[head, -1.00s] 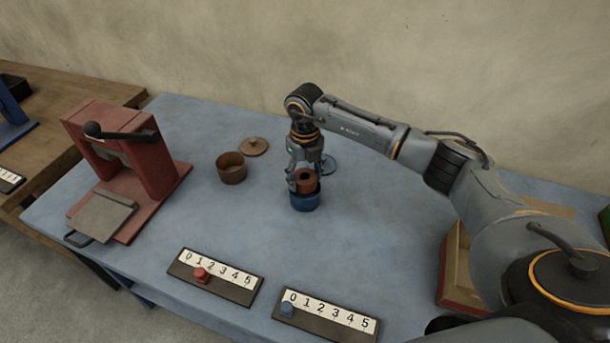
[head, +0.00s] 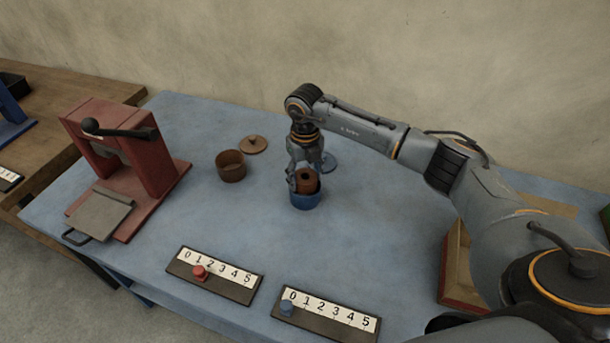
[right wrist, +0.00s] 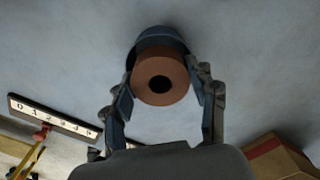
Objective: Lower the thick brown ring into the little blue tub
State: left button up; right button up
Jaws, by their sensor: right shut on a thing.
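The thick brown ring (head: 308,177) is in my right gripper (head: 305,182), which is shut on it at the tub. In the right wrist view the ring (right wrist: 176,88) shows its flat face and dark hole between the two fingers (right wrist: 162,90). The little blue tub (head: 306,203) stands on the table under the ring, whose lower part is hidden behind the tub's front wall. In the right wrist view the tub (right wrist: 158,33) shows behind the ring's upper edge. I cannot tell whether the ring touches the tub's bottom. My left gripper is not in view.
A blue lid (head: 329,161) lies behind the tub. A brown tub (head: 231,173) and a brown lid (head: 254,144) are to the left. A red press (head: 163,170) stands farther left. Two number strips (head: 215,275) (head: 325,314) lie in front. A wooden box (head: 456,275) is at right.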

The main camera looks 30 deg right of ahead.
jog(key=shift+f, duration=0.3)
jog(key=o, duration=1.3)
jog(key=o, duration=0.3)
jog(key=shift+r, duration=0.15)
jog(key=shift+r+p, duration=2.5)
jog(key=shift+r, duration=1.45)
